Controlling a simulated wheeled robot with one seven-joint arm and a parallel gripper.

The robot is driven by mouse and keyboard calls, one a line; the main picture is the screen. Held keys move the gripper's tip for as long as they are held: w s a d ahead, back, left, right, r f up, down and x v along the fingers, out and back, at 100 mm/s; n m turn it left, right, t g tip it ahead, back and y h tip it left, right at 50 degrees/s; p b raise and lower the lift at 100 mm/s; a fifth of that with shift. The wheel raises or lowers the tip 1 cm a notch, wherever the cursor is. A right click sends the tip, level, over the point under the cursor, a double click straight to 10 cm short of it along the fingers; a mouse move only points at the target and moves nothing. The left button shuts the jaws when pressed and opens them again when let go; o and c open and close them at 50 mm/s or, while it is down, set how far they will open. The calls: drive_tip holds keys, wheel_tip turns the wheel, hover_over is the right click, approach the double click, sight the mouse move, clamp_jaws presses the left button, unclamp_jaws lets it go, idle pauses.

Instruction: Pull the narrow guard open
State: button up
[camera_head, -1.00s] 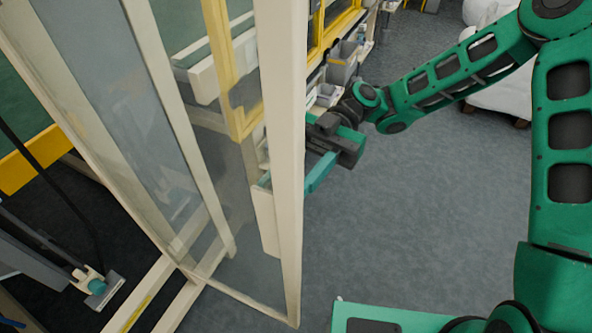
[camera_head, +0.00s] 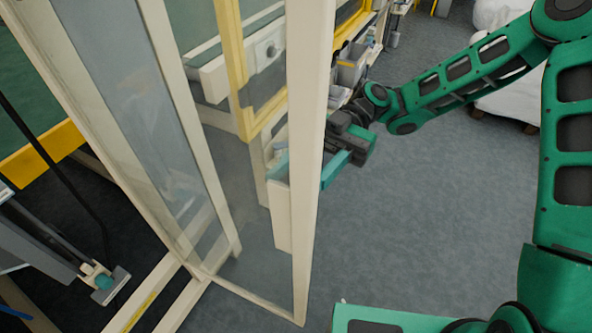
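The narrow guard is a tall clear panel in a cream frame, with its near upright (camera_head: 306,150) standing across the middle of the view. A cream strip (camera_head: 282,215) shows behind the clear panel beside this upright. My gripper (camera_head: 312,168) is at the upright, coming from the right. One teal finger shows to the right of the upright, and a teal piece shows to its left through the panel. The upright hides the part between them, so I cannot tell whether the fingers are closed on the guard.
A yellow-framed panel (camera_head: 247,120) stands behind the guard. Grey bins (camera_head: 352,70) sit on shelving beyond my gripper. A white sack-like bulk (camera_head: 500,100) stands at the upper right. The grey floor (camera_head: 420,220) between is clear. A cream floor beam (camera_head: 150,290) runs at lower left.

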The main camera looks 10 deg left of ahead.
drive_tip(key=shift+w, duration=0.15)
drive_tip(key=v, duration=1)
drive_tip(key=shift+w, duration=0.3)
drive_tip(key=shift+d+f, duration=0.1)
drive_tip(key=d+f+m+t+h, duration=0.2)
drive_tip(key=d+f+m+t, duration=0.3)
drive_tip(key=f+m, duration=0.5)
drive_tip(key=w+d+m+t+h, duration=0.1)
drive_tip(key=d+m+t+h, duration=0.1)
drive_tip(key=d+m+t, duration=0.65)
drive_tip(key=s+d+r+m+h, duration=0.25)
drive_tip(key=d+m, duration=0.75)
drive_tip(key=d, duration=0.7)
drive_tip(key=s+d+r+m+t+h, duration=0.1)
drive_tip(key=s+d+r+m+t, duration=0.1)
drive_tip(key=s+d+m, duration=0.6)
drive_tip(key=s+d, duration=0.3)
drive_tip(key=s, duration=0.1)
drive_tip(key=shift+r, duration=0.2)
